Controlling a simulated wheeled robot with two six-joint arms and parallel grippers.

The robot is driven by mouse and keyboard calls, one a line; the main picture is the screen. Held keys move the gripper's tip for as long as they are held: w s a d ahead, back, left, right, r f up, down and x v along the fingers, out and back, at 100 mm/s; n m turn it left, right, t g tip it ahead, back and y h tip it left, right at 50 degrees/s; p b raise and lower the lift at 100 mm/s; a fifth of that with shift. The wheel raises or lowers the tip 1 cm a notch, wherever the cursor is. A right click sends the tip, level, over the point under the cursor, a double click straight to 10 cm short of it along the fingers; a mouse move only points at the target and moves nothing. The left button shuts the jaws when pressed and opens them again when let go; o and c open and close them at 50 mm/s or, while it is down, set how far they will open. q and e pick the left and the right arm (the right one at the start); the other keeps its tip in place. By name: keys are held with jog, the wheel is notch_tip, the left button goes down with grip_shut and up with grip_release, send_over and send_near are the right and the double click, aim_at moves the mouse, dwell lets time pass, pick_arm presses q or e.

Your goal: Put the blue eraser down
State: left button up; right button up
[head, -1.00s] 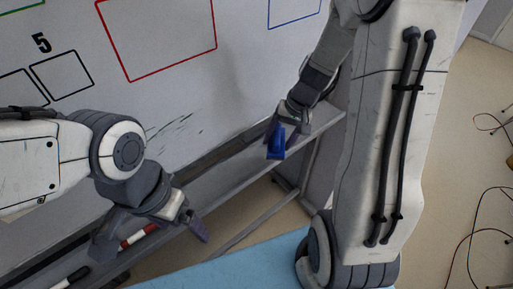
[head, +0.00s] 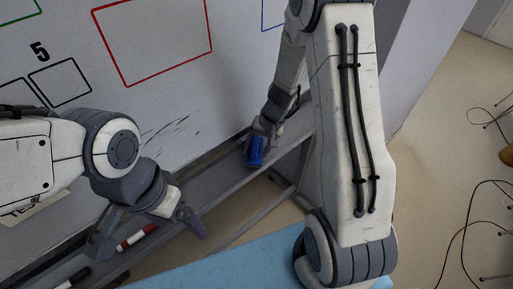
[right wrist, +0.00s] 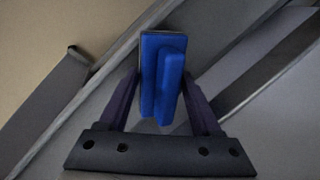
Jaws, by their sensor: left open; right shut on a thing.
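The blue eraser (head: 255,152) is between the fingers of my right gripper (head: 258,140), over or at the whiteboard's tray (head: 215,186) in the head view. In the right wrist view the eraser (right wrist: 162,75) stands out between the two fingers of the right gripper (right wrist: 165,105), with the tray behind it. Whether the eraser touches the tray I cannot tell. My left gripper (head: 150,230) is open and empty, over the tray's left part near the red and white marker.
A red and white marker (head: 137,237) and a black and white marker (head: 73,279) lie on the tray at the left. The whiteboard (head: 235,75) rises behind, with drawn boxes and dark smudges. A light blue surface (head: 235,262) lies in front. The tray between the grippers looks clear.

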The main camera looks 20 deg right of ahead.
jog(key=shift+f+b, duration=0.6)
jog(key=shift+b, duration=0.15)
jog(key=o, duration=1.4)
jog(key=shift+r, duration=0.1)
jog(key=shift+c, duration=0.2)
jog(key=shift+s, duration=0.1)
jog(key=shift+r+p, duration=0.45)
jog(key=shift+p, duration=0.2)
jog(key=v, duration=1.2)
jog(key=shift+b, duration=0.3)
